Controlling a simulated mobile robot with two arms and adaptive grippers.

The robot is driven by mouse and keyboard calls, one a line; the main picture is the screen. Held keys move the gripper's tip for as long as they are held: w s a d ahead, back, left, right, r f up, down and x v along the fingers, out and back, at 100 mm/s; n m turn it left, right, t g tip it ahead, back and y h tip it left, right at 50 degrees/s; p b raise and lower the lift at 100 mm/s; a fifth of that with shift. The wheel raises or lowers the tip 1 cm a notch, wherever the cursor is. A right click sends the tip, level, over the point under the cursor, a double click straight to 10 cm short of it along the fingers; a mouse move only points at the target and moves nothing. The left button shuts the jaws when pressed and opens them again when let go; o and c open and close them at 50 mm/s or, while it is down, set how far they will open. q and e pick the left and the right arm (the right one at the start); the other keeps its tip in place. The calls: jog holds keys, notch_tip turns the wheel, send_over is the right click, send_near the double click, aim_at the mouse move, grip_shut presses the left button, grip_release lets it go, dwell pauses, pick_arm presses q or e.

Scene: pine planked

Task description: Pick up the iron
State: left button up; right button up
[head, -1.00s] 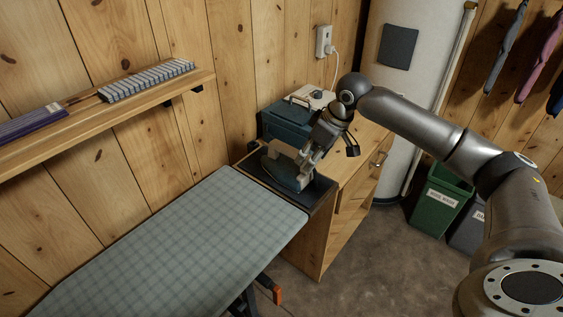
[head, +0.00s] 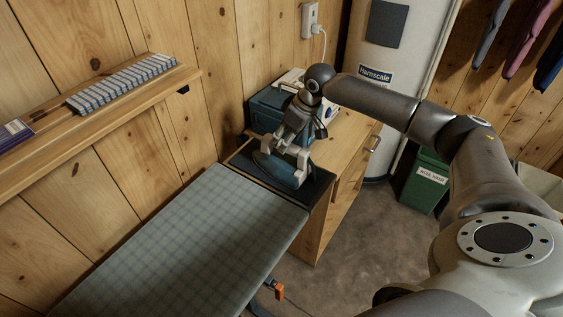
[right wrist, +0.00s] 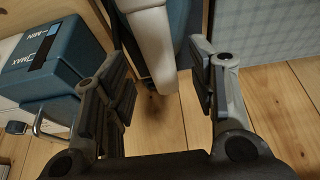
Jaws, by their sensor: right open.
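The iron (head: 284,171), blue with a pale handle, stands on the dark rest plate at the far end of the ironing board (head: 190,240). My right gripper (head: 288,150) is at the iron in the head view and partly covers it. In the right wrist view my right gripper (right wrist: 163,92) is open, with fingers spread apart. The pale handle (right wrist: 152,45) and blue body of the iron reach into the space ahead, between the finger lines. I cannot tell whether a finger touches the handle. My left gripper is not in view.
A blue box-like unit (head: 268,108) with a white top stands on the wooden cabinet (head: 345,150) behind the iron; its MIN/MAX marked tank (right wrist: 45,55) is close left in the wrist view. A wall shelf (head: 100,125) is at left. A green bin (head: 425,182) stands right.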

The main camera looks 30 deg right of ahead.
aim_at(278, 154)
jog(key=x, duration=0.3)
jog(key=shift+w+f+p, duration=0.2)
jog(key=shift+f+p, duration=0.1)
jog(key=shift+p, duration=0.1)
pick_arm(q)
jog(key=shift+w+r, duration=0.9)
pick_arm(e)
jog(key=shift+f, duration=0.1)
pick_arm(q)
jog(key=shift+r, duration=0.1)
pick_arm(e)
jog(key=shift+f, duration=0.1)
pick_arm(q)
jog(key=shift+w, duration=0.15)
pick_arm(e)
grip_shut()
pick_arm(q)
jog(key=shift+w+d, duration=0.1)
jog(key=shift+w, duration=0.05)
